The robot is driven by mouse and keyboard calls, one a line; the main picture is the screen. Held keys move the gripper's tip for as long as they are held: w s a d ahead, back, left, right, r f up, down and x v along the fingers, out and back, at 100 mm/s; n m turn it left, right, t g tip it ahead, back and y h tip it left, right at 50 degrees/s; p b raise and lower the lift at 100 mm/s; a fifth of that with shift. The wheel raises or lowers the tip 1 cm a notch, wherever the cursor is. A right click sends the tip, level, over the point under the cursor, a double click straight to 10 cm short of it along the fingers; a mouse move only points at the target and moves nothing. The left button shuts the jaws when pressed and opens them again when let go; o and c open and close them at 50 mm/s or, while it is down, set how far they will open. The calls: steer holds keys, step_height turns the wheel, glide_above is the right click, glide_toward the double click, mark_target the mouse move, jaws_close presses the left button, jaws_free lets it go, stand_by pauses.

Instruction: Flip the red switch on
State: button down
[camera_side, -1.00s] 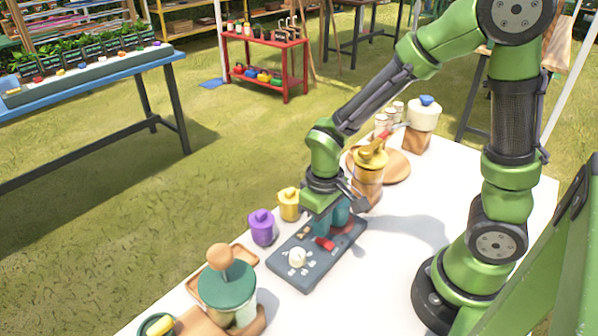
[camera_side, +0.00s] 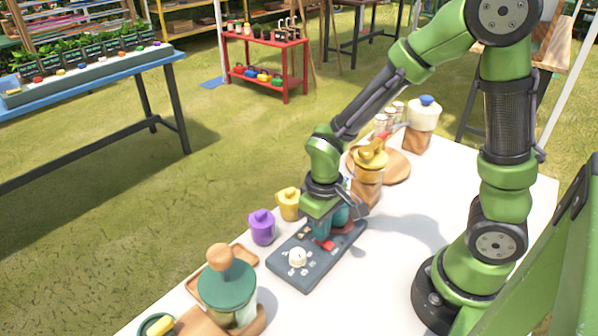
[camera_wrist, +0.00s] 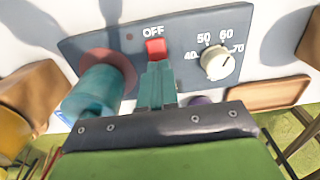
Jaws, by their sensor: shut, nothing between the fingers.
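The red switch (camera_side: 325,244) sits on a dark grey control panel (camera_side: 290,270) on the white table. In the wrist view the red switch (camera_wrist: 156,48) is just below the word OFF on the panel (camera_wrist: 185,28). My gripper (camera_wrist: 158,68) is shut and empty. Its teal fingertips are right at the lower edge of the switch; I cannot tell whether they touch it. In the side view my gripper (camera_side: 324,235) is low over the panel and partly hides the switch's surroundings. A white dial (camera_wrist: 217,63) with numbers is right of the switch.
A teal cylinder (camera_wrist: 93,92) with a dull red disc stands left of my fingers. Purple (camera_side: 262,227) and yellow (camera_side: 289,204) pots stand behind the panel. A green-lidded jar (camera_side: 227,285) is at front left, and a yellow-topped jar (camera_side: 368,180) is behind my gripper.

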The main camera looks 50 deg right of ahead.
steer(key=shift+f, duration=0.25)
steer(key=shift+r, duration=3.5)
steer(key=shift+s+a, duration=0.15)
steer(key=shift+s, duration=0.1)
steer(key=s+d+r+m+t+y, duration=0.1)
steer(key=s+r+m+t, duration=0.1)
steer(key=r, duration=0.5)
steer(key=s+d+r+m+t+y, duration=0.1)
steer(key=s+r+m+t, duration=0.1)
steer(key=r+t, duration=0.3)
steer(key=shift+s+d+r, duration=0.15)
steer(key=shift+d+r, duration=0.25)
steer(key=shift+r, duration=0.45)
